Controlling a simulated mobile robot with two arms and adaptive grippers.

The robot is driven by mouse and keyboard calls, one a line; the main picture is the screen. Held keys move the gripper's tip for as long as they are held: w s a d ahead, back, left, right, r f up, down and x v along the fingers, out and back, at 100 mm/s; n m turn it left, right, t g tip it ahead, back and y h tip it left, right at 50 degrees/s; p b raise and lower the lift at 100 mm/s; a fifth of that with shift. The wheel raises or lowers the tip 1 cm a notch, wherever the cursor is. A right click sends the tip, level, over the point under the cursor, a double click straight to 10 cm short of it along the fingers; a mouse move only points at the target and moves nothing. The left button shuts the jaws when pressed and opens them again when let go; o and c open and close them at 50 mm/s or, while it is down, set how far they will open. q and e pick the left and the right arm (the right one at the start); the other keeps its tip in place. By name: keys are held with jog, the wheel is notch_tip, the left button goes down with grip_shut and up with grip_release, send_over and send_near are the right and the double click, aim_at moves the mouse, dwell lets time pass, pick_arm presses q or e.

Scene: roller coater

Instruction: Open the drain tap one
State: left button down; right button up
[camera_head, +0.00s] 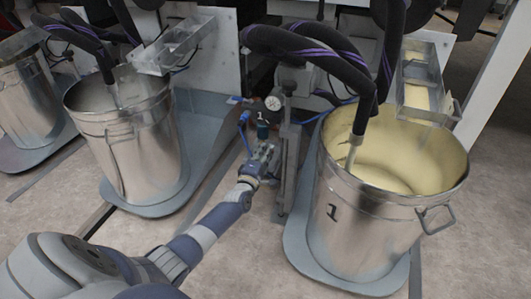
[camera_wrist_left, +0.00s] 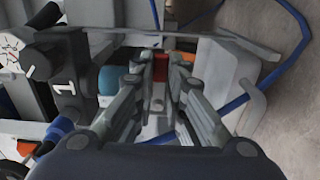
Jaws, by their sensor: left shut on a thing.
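My left gripper (camera_head: 263,155) reaches in from the lower left to the fittings between the two metal buckets. In the left wrist view its fingers (camera_wrist_left: 161,75) are closed around a small red piece (camera_wrist_left: 161,66), which looks like the handle of drain tap one. The fingers cover much of the tap body. A dark fitting marked "1" (camera_wrist_left: 65,85) sits left of the fingers; it also shows in the head view (camera_head: 262,124), just above my gripper. My right gripper is not in view.
A bucket marked 1 (camera_head: 335,220) with cream liquid stands right of my gripper. Another bucket (camera_head: 140,155) stands to the left. A pressure gauge (camera_head: 273,103) sits above the fittings. A blue hose (camera_wrist_left: 235,103) runs close right of the fingers. A grey upright post (camera_head: 288,165) stands beside my gripper.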

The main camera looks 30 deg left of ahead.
pick_arm(q)
jog(key=shift+f+m, duration=0.15)
jog(key=shift+m, duration=0.15)
jog(key=shift+s+a+f+m, duration=0.15)
jog(key=shift+a+f+m, duration=0.4)
jog(key=shift+m, duration=2.3)
jog(key=shift+s+a+f+m, duration=0.1)
jog(key=shift+a+f+m, duration=0.4)
jog(key=shift+m, duration=2.4)
jog(key=shift+s+a+f+m, duration=0.15)
jog(key=shift+a+f+m, duration=0.4)
jog(key=shift+m, duration=2.3)
jog(key=c, duration=1.6)
grip_release()
jog(key=shift+s, duration=0.1)
jog(key=v, duration=1.1)
jog(key=shift+s, duration=0.4)
